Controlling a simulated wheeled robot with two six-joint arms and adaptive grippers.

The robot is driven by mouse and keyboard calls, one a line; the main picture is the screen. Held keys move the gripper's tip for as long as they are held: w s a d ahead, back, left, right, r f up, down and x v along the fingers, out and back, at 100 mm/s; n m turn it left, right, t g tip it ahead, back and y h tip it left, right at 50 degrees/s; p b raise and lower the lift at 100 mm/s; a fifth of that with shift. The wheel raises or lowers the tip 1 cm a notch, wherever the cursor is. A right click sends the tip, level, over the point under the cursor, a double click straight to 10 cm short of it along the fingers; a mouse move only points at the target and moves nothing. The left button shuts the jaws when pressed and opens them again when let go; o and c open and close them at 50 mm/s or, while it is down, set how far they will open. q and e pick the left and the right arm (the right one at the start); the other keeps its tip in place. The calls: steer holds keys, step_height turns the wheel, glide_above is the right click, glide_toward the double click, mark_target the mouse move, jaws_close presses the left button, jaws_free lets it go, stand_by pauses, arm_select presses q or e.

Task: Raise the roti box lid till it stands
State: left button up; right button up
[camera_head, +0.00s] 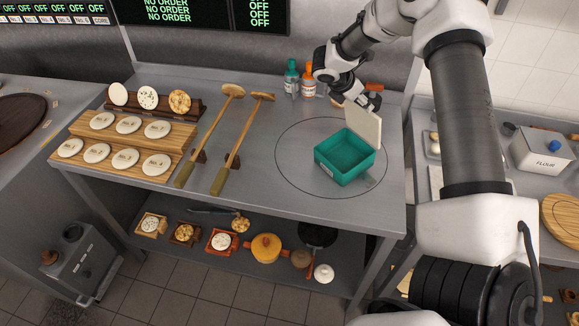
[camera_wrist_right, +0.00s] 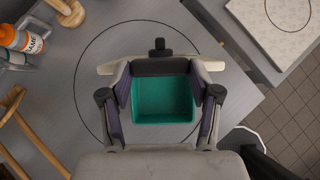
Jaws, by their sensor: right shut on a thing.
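The roti box (camera_head: 341,170) is an open teal box on the steel counter, inside a thin drawn circle. Its cream lid (camera_head: 366,126) stands up steeply along the far right side of the box, close to upright. My right gripper (camera_head: 368,99) is at the lid's upper edge and shut on it. In the right wrist view, the fingers frame the teal box (camera_wrist_right: 162,98) below, and the lid (camera_wrist_right: 106,69) shows nearly edge-on as a cream strip. The exact finger contact is partly hidden. My left gripper is not in view.
Green (camera_head: 291,78) and orange (camera_head: 308,80) bottles stand behind the box. Two long wooden-handled tools (camera_head: 234,140) lie to the left, beside a stepped wooden rack (camera_head: 112,170) of dough discs. A flour bin (camera_head: 541,151) is on the right counter. The counter around the box is mostly clear.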

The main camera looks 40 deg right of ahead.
steer(key=shift+d+r, duration=0.2)
steer(key=shift+d, duration=1.2)
steer(key=shift+d+r, duration=0.2)
steer(key=shift+d, duration=1.1)
